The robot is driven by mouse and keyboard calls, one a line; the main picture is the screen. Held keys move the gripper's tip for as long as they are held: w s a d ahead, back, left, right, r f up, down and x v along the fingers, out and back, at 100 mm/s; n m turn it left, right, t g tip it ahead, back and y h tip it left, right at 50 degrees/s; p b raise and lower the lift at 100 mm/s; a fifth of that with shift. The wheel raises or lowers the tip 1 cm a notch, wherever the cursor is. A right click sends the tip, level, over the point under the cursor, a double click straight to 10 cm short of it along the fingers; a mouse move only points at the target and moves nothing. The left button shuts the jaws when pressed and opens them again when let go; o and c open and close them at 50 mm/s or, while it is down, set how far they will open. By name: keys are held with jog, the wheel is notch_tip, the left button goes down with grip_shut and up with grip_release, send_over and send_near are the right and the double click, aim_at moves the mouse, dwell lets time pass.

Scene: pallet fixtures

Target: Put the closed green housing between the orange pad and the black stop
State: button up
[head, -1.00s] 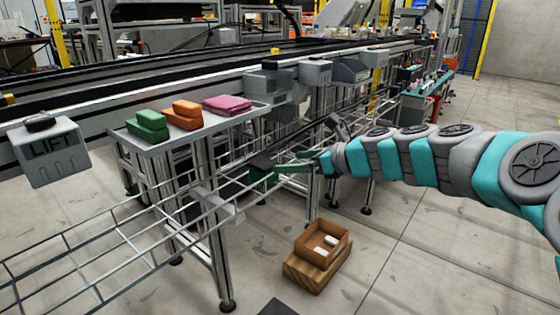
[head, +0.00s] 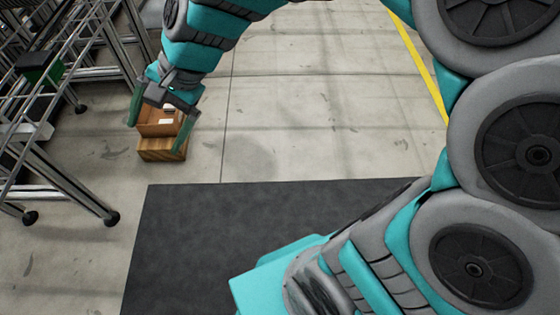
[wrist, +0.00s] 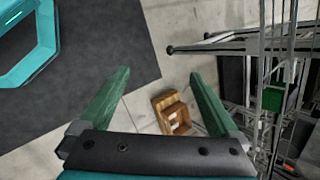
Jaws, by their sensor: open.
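A dark green block (head: 42,66) with black parts sits on the wire rack at the left edge of the head view. It also shows as a green block (wrist: 272,97) at the right of the wrist view. I cannot tell whether it is the closed housing. My gripper (head: 156,136) is open and apart from it, pointing down near a wooden box. Nothing shows between its green fingers (wrist: 160,85) in the wrist view except the floor and the box beyond. I cannot make out the orange pad or the black stop now.
A brown box (head: 158,122) with white pieces inside stands on a wooden block (head: 162,150) on the floor. A wire rack (head: 25,125) with metal legs stands left of it. A dark mat (head: 220,235) lies in front. The middle floor is clear.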

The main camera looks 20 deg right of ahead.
jog(key=s+d+f+n+g+h, duration=0.1)
jog(key=s+d+f+n+h, duration=0.2)
jog(key=s+d, duration=0.6)
notch_tip(320, 180, down, 2)
jog(key=shift+d+n+h, duration=0.25)
jog(key=shift+n+h, duration=0.05)
jog(key=shift+n, duration=0.4)
jog(key=shift+o, duration=0.2)
jog(key=s+d+f+n+g+h, duration=0.1)
jog(key=s+d+f+n+h, duration=0.2)
jog(key=s+d, duration=0.6)
jog(key=shift+s+d+n+g, duration=0.3)
jog(key=shift+d+n+g, duration=0.1)
jog(key=w+a+r+n+t+y+b, duration=0.1)
jog(key=w+a+r+n+t+y, duration=0.2)
jog(key=w+a+r, duration=0.5)
jog(key=w+a+r+n+y+b, duration=0.15)
jog(key=w+a+r+n, duration=0.3)
jog(key=w+a, duration=0.65)
jog(key=w+a+r+n+t+y, duration=0.25)
jog(key=w+a+r+n, duration=0.25)
jog(key=w+a, duration=0.45)
jog(key=n+y+b, duration=0.1)
jog(key=y+b, duration=0.1)
jog(key=y, duration=0.1)
send_near(33, 58)
jog(key=shift+t, duration=0.25)
jog(key=x, duration=0.8)
jog(key=shift+s+f, duration=0.1)
jog(key=shift+s, duration=0.15)
